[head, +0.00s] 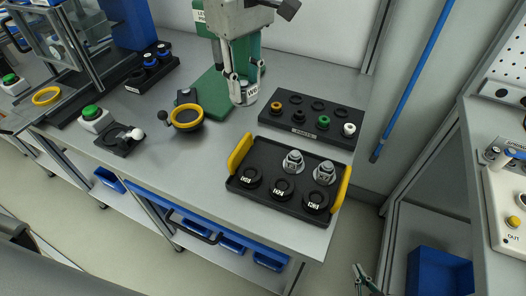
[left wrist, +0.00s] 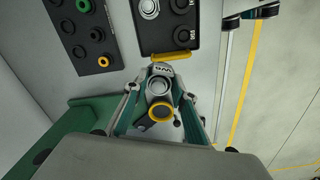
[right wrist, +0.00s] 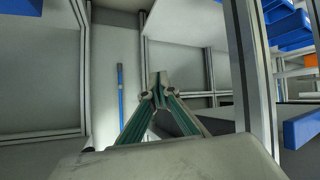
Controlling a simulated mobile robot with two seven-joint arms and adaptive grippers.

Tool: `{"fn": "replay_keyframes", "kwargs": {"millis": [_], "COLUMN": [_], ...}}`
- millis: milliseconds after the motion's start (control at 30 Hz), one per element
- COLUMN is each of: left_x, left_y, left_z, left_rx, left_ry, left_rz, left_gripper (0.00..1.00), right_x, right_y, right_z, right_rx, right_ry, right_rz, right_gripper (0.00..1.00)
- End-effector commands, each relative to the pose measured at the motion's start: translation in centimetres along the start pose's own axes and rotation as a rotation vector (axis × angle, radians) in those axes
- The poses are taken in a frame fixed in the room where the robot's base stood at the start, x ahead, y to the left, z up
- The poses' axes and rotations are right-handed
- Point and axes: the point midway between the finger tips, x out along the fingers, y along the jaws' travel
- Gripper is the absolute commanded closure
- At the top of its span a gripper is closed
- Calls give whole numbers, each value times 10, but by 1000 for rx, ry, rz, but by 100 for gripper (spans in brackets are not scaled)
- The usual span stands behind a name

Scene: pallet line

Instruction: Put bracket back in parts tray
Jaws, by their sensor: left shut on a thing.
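My left gripper (head: 245,88) is shut on a grey part with a white label, taken here as the bracket (head: 251,93). It is upright beside the green stand, and whether it touches the bench is unclear. The part also shows between the fingers in the left wrist view (left wrist: 160,86). The black parts tray (head: 238,186) with yellow end handles lies to the right and nearer the bench's front edge. It holds two similar grey parts at the back and several black labelled round pieces in front. My right gripper (right wrist: 158,92) is empty, its fingertips together, off the bench's right side.
A black rack (head: 312,118) with coloured rings stands behind the tray. A yellow-rimmed round fixture (head: 186,117) and a green-button box (head: 95,118) lie left of the tray. The green stand (head: 207,92) is close by the left gripper. Bare bench lies in front of the fixture.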

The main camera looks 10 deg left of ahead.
Motion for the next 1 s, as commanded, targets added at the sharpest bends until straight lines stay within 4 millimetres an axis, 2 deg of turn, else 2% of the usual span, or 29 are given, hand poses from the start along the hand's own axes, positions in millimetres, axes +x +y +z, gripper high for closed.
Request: {"fn": "replay_keyframes", "kwargs": {"millis": [33, 100, 267, 367, 467, 900, 1000], "left_x": [-14, -21, -30, -28, -16, 90, 108], "left_y": [6, 13, 22, 25, 25, 24, 24], "left_z": [9, 18, 32, 35, 36, 37, 36], "left_rx": [-70, -164, -306, -348, -361, -357, -358], "left_ry": [1, 1, 0, 1, 0, -1, -1], "left_rz": [3, 3, 1, -1, -4, -6, -4], "left_gripper": [100, 100, 100, 100, 100, 100, 100], "right_x": [-4, -7, -11, -11, -11, -6, -5], "right_y": [0, -2, -3, -2, -1, 2, 2], "right_z": [-5, -3, 4, 5, 7, 10, 11], "right_rx": [3, 8, 14, 14, 13, -1, -2], "right_ry": [-1, -8, -24, -25, -26, -27, -28], "right_rz": [-1, -4, -8, -7, -7, 0, 0], "right_gripper": [100, 100, 100, 100, 100, 100, 100]}}
